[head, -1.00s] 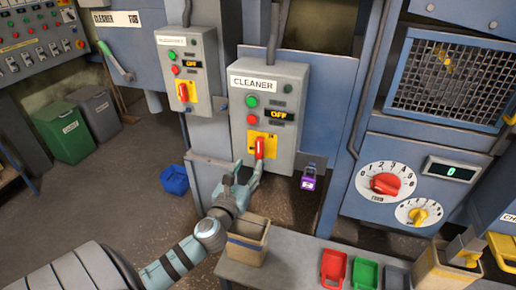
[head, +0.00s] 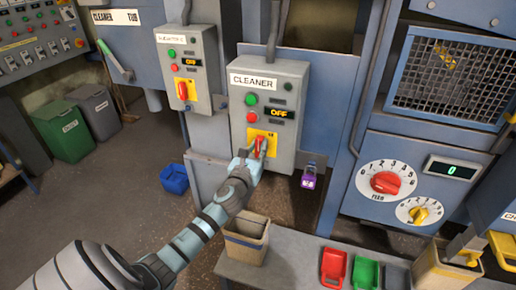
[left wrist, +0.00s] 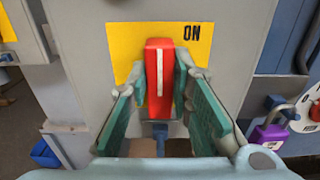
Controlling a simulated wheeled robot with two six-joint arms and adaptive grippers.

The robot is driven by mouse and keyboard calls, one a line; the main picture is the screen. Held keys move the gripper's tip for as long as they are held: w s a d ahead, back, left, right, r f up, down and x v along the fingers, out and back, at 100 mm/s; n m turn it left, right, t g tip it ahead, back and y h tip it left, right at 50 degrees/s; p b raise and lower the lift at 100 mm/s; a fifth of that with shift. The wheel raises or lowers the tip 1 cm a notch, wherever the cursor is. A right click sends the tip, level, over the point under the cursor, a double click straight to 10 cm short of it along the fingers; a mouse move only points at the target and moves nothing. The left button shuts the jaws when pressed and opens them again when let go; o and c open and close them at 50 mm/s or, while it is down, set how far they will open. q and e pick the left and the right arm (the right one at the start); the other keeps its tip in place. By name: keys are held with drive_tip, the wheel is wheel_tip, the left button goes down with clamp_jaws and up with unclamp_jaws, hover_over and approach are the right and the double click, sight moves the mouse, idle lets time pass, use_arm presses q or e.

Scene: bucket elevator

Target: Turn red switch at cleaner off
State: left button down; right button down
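The grey cleaner box (head: 285,100) has a CLEANER label, a green button, a red button and a display reading OFF (head: 282,113). Below them, a red switch (head: 258,143) sits on a yellow plate (head: 272,136). In the left wrist view the red switch (left wrist: 159,70) stands upright with a white line, and ON is printed to its upper right. My left gripper (head: 252,158) is at the switch, its green-padded fingers (left wrist: 160,95) on both sides. They look open, with narrow gaps; contact is hard to tell. The right gripper is not in view.
A similar box (head: 190,55) with another red switch (head: 182,91) is at the upper left. A purple padlock (head: 309,178) hangs at the right of the cleaner box. A bench (head: 290,262) with a bin (head: 246,243) and trays stands below.

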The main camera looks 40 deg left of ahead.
use_arm(q)
drive_tip(key=shift+n, duration=0.4)
drive_tip(key=n, duration=0.3)
drive_tip(key=shift+a+n, duration=0.15)
drive_tip(key=shift+n, duration=0.15)
drive_tip(key=n, duration=0.2)
drive_tip(key=n+b, duration=0.1)
drive_tip(key=n, duration=0.1)
drive_tip(key=shift+s+a+f+n, duration=0.1)
drive_tip(key=shift+f+n, duration=0.05)
drive_tip(key=shift+n, duration=0.15)
drive_tip(key=n+b, duration=0.1)
drive_tip(key=n, duration=0.3)
drive_tip(key=shift+a+f, duration=0.1)
drive_tip(key=shift+f, duration=0.05)
drive_tip(key=shift+f+n+b, duration=0.15)
drive_tip(key=shift+n+b, duration=0.6)
drive_tip(key=shift+n, duration=1.75)
drive_tip(key=c, duration=1.4)
unclamp_jaws()
drive_tip(key=shift+s, duration=0.1)
drive_tip(key=shift+c, duration=0.2)
